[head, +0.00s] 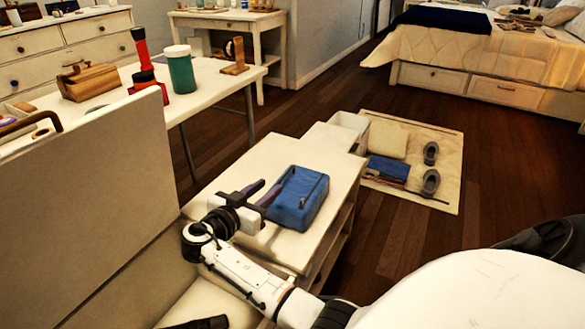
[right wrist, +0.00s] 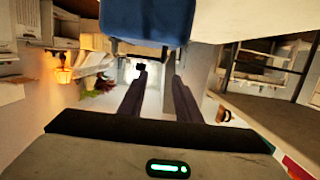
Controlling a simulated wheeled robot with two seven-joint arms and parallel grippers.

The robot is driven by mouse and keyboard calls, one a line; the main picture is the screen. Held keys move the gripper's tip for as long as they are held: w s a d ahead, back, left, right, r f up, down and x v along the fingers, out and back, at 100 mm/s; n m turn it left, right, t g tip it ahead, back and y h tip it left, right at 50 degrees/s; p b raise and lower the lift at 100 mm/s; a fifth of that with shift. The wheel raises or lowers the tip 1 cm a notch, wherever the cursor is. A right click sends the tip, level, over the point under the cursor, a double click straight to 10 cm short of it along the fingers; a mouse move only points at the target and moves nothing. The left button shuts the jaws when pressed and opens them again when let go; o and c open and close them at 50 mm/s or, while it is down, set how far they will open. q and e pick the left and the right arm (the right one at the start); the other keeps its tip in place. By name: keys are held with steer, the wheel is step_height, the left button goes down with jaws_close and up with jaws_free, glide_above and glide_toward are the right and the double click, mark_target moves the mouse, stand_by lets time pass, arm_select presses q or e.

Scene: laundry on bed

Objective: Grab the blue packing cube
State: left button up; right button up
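The blue packing cube (head: 299,198) lies on the white top of a low cabinet (head: 330,166) in the head view. My right gripper (head: 274,180) is just left of the cube, its two dark fingers open and pointing away toward the back. In the right wrist view the cube (right wrist: 146,18) fills the top middle, outside the gap between the open fingers (right wrist: 160,72). The gap holds nothing. I cannot tell whether a finger touches the cube. My left gripper is not in view.
A pale partition (head: 90,190) stands left of the cabinet. Behind it, a table (head: 215,84) holds a green jar (head: 181,72) and other items. A mat (head: 440,150) with shoes and a dark blue item (head: 388,169) lies beyond the cabinet. Open wooden floor (head: 305,108) lies behind.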

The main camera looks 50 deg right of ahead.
mark_target(283, 177)
steer(key=x, duration=0.4)
steer(key=shift+d+b, duration=0.3)
steer(key=d, duration=0.1)
steer(key=w+d+f+b, duration=0.1)
steer(key=d, duration=0.1)
steer(key=shift+w+d+f, duration=0.35)
steer(key=shift+w+f, duration=0.05)
steer(key=shift+w+d, duration=0.15)
steer(key=shift+d, duration=0.35)
jaws_close()
stand_by(0.4)
